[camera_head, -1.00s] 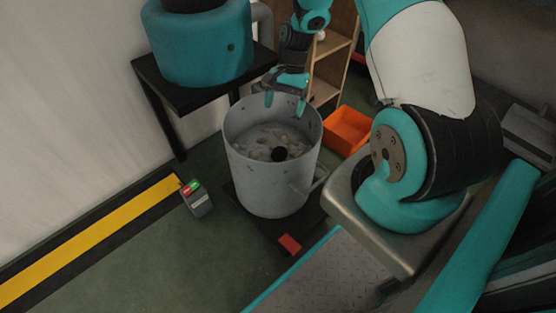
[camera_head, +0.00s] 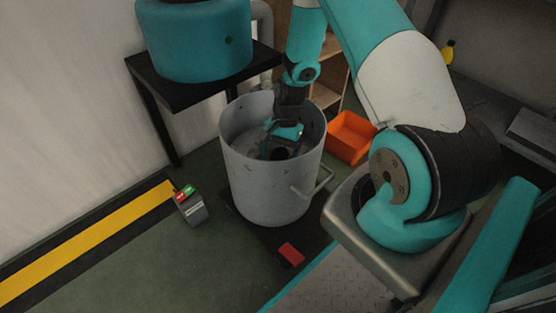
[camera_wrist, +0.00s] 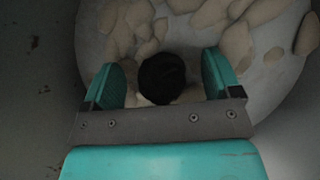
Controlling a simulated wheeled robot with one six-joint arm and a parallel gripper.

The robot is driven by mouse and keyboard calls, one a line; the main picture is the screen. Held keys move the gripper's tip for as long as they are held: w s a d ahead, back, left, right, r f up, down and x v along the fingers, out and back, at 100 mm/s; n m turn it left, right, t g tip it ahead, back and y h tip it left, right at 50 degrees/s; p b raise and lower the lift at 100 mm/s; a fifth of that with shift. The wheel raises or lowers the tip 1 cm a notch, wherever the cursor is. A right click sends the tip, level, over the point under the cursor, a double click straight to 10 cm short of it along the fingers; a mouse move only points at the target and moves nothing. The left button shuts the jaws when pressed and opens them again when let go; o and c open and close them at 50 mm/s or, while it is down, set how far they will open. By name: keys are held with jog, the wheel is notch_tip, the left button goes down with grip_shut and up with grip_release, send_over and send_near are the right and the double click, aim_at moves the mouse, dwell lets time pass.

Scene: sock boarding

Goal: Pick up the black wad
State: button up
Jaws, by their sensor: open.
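The black wad (camera_wrist: 162,77) is a small dark round lump in the wrist view, lying on pale pieces at the bottom of a grey bin. My gripper (camera_wrist: 162,80) is open, with one teal finger on each side of the wad and a gap between each finger and it. In the head view my gripper (camera_head: 280,150) is down inside the bin (camera_head: 262,188), and the wad (camera_head: 279,153) shows as a dark spot by the fingers. Whether the fingers are level with the wad is hard to tell.
The bin wall surrounds my gripper closely. Pale pieces (camera_wrist: 268,10) cover part of the bin floor. An orange tray (camera_head: 350,137) stands right of the bin. A black table with a teal drum (camera_head: 195,45) stands behind left. A small button box (camera_head: 190,207) is on the floor.

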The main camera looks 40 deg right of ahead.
jog(key=shift+s+a+f, duration=0.1)
jog(key=shift+a+f, duration=0.05)
jog(key=shift+f, duration=0.25)
jog(key=shift+r, duration=0.1)
jog(key=c, duration=1)
jog(key=shift+r, duration=0.1)
